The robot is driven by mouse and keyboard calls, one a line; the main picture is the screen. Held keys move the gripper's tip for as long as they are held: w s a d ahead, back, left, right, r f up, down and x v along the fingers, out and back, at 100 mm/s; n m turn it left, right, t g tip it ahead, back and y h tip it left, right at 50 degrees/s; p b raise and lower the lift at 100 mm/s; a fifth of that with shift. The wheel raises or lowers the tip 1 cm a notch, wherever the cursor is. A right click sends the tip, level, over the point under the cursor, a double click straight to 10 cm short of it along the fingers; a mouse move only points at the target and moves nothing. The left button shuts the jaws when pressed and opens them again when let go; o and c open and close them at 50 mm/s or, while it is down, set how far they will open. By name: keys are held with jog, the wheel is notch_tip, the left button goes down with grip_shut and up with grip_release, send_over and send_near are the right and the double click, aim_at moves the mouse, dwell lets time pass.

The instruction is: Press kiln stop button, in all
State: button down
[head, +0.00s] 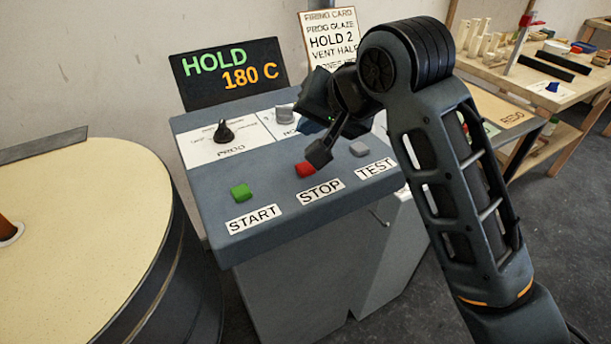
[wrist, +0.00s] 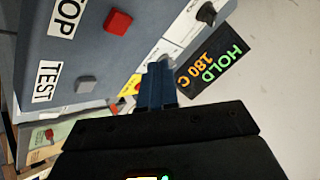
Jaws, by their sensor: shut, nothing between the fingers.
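The red stop button (head: 305,170) sits on the sloped grey kiln panel (head: 262,178), above its STOP label (head: 321,192). My gripper (head: 319,155) is shut and empty, with its tips overlapping the upper right of the button in the head view. In the wrist view the red button (wrist: 117,21) shows whole, up and left of my shut fingers (wrist: 158,68), with a visible gap between them. The display (head: 230,75) reads HOLD in green and 180 C in orange.
A green START button (head: 240,192) is left of the red one and a grey TEST button (head: 359,149) is right. A black PROG knob (head: 223,131) and a grey HOLD knob (head: 284,115) stand behind. A round kiln lid (head: 85,205) fills the left; a workbench (head: 525,75) is far right.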

aim_at(310, 169)
notch_tip(310, 169, down, 3)
jog(key=b, duration=0.2)
jog(key=shift+f+b, duration=0.2)
jog(key=shift+b, duration=0.1)
jog(key=shift+f, duration=0.9)
jog(key=shift+f, duration=0.1)
dwell(0.9)
jog(key=shift+f, duration=0.35)
jog(key=shift+f, duration=0.5)
dwell(0.7)
jog(key=shift+r, duration=0.1)
jog(key=shift+r+p, duration=0.85)
jog(key=shift+p, duration=0.35)
jog(key=shift+r, duration=0.1)
